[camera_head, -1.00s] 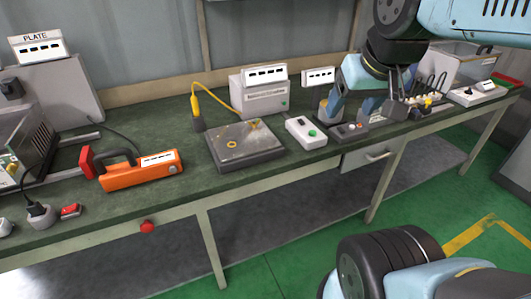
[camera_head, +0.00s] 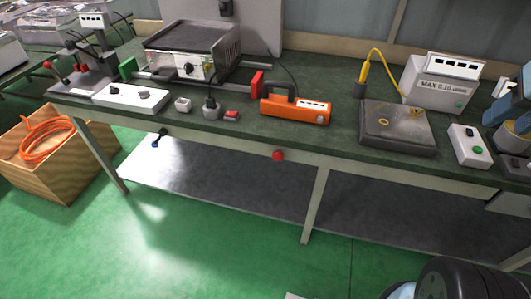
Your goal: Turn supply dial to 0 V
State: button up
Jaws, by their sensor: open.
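No dial in view is clearly marked as the supply dial. A black dial (camera_head: 188,69) sits on the pale front of a box-shaped heater with a dark top, at the back left of the bench. A low white panel (camera_head: 120,97) in front of it carries dark knobs. A white box (camera_head: 436,88) at the back right bears a label starting "MAX" and a green button; a display sits on top of it.
An orange tool (camera_head: 295,107), a dark plate (camera_head: 396,130) and a white button box (camera_head: 470,146) stand along the green bench (camera_head: 205,133). A red knob (camera_head: 278,155) juts from its front edge. A wooden crate (camera_head: 50,170) holds orange cable. Green floor in front is open.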

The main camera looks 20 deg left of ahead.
aim_at(114, 91)
jog(key=u, duration=1.25)
jog(key=k, duration=0.9)
jog(key=u, duration=0.05)
jog(key=i, duration=0.9)
jog(key=z, duration=0.1)
